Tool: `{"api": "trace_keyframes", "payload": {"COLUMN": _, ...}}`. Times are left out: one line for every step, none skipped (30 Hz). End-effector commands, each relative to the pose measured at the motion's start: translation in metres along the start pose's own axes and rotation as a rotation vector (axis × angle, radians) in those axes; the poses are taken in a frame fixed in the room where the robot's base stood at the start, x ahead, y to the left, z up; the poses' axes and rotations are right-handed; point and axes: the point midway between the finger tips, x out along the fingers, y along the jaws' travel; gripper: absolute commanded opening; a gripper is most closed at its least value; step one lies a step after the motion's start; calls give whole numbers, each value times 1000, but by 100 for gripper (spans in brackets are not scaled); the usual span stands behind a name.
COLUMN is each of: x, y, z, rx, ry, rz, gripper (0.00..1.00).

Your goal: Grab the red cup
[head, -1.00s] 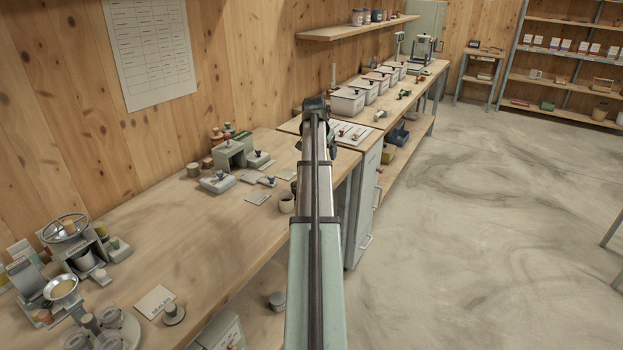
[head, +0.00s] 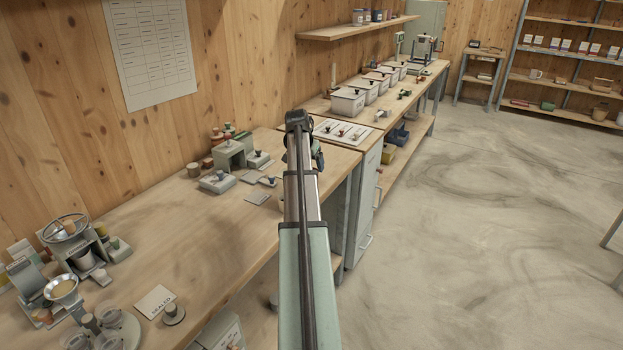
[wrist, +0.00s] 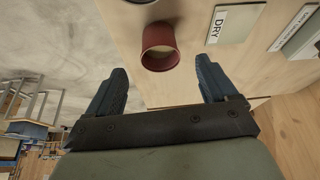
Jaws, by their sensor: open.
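The red cup (wrist: 160,47) shows in the wrist view, on the wooden bench top (wrist: 135,25), with its round opening facing my camera. My gripper (wrist: 162,77) is open and empty, with one dark finger on each side of the picture. The cup lies beyond the fingertips, roughly centred between them and apart from both. In the head view I cannot make out the red cup, and my arm covers part of the bench; the fingers are not clear there.
A "DRY" card (wrist: 236,23) lies right of the cup in the wrist view, and another round object (wrist: 140,1) is cut off at the top edge. In the head view, a grey block stand (head: 231,152) and small lidded boxes (head: 217,182) stand left of my arm.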

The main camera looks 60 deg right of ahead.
Motion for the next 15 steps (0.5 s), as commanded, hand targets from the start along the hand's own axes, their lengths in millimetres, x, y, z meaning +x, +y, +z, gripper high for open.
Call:
{"api": "trace_keyframes", "payload": {"x": 2, "y": 0, "z": 0, "rx": 0, "ry": 0, "rz": 0, "gripper": 85}}
{"api": "trace_keyframes", "payload": {"x": 3, "y": 0, "z": 0, "rx": 0, "ry": 0, "rz": 0, "gripper": 85}}
{"api": "trace_keyframes", "payload": {"x": 4, "y": 0, "z": 0, "rx": 0, "ry": 0, "rz": 0, "gripper": 85}}
{"api": "trace_keyframes", "payload": {"x": 5, "y": 0, "z": 0, "rx": 0, "ry": 0, "rz": 0, "gripper": 85}}
{"api": "trace_keyframes", "payload": {"x": 6, "y": 0, "z": 0, "rx": 0, "ry": 0, "rz": 0, "gripper": 85}}
{"api": "trace_keyframes", "payload": {"x": 9, "y": 0, "z": -1, "rx": 0, "ry": 0, "rz": 0, "gripper": 85}}
{"api": "trace_keyframes", "payload": {"x": 11, "y": 0, "z": -1, "rx": 0, "ry": 0, "rz": 0, "gripper": 85}}
{"api": "trace_keyframes", "payload": {"x": 14, "y": 0, "z": -1, "rx": 0, "ry": -1, "rz": 0, "gripper": 85}}
{"api": "trace_keyframes", "payload": {"x": 18, "y": 0, "z": -1, "rx": 0, "ry": -1, "rz": 0, "gripper": 85}}
{"api": "trace_keyframes", "payload": {"x": 22, "y": 0, "z": -2, "rx": 0, "ry": -1, "rz": 1, "gripper": 85}}
{"api": "trace_keyframes", "payload": {"x": 26, "y": 0, "z": -2, "rx": 0, "ry": -1, "rz": 1, "gripper": 85}}
{"api": "trace_keyframes", "payload": {"x": 31, "y": 0, "z": -3, "rx": 0, "ry": -1, "rz": 0, "gripper": 85}}
{"api": "trace_keyframes", "payload": {"x": 36, "y": 0, "z": -3, "rx": 0, "ry": -1, "rz": 0, "gripper": 85}}
{"api": "trace_keyframes", "payload": {"x": 40, "y": 0, "z": -3, "rx": 0, "ry": -1, "rz": 0, "gripper": 85}}
{"api": "trace_keyframes", "payload": {"x": 45, "y": 0, "z": -3, "rx": 0, "ry": -1, "rz": 0, "gripper": 85}}
